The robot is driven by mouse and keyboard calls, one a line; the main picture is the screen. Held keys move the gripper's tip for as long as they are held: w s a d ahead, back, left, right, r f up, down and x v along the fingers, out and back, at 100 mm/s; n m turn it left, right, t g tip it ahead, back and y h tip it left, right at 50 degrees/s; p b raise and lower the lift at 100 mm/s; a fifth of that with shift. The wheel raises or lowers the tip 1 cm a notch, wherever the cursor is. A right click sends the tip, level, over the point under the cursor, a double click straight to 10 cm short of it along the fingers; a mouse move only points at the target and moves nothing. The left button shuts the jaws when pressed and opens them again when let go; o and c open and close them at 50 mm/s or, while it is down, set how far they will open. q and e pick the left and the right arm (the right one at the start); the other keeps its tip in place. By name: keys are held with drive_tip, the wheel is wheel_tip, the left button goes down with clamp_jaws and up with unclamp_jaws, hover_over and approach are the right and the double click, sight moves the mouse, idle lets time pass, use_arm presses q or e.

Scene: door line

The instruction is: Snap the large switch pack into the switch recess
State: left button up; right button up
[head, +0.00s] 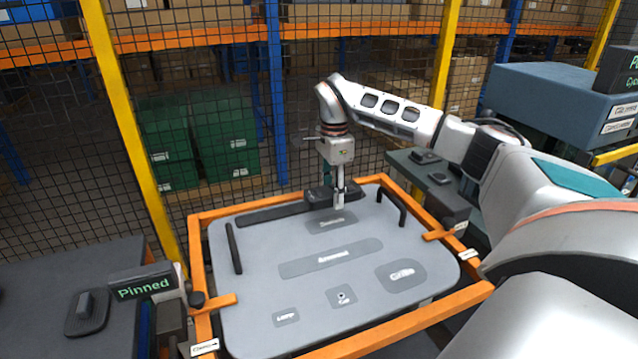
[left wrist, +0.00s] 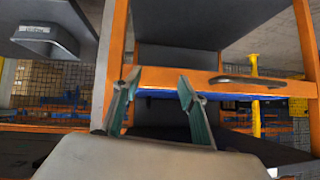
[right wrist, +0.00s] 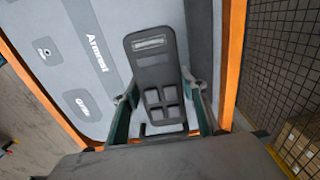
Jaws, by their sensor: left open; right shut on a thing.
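The large switch pack (right wrist: 165,106), dark with several raised square keys, is between the fingers of my right gripper (right wrist: 162,100), which is shut on it. In the head view my right gripper (head: 339,200) points down at the far side of the grey door panel (head: 255,262), and the dark pack (head: 318,192) shows around its fingertips. The switch recess (head: 331,223) is a darker labelled patch just on the near side of the fingers. I cannot tell whether the pack touches the panel. My left gripper (left wrist: 155,95) is open and empty, outside the head view.
An orange frame (head: 378,328) surrounds the panel, with other labelled recesses such as the armrest one (head: 330,258). Black bars stand at the panel's sides. A dark table with a "Pinned" sign (head: 143,288) is at left. Wire fencing closes off the back. An orange beam (left wrist: 225,82) lies before my left gripper.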

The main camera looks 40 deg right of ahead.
sight(332, 222)
drive_tip(key=shift+s+f, duration=0.15)
drive_tip(key=shift+f, duration=2.7)
drive_tip(key=shift+f, duration=0.9)
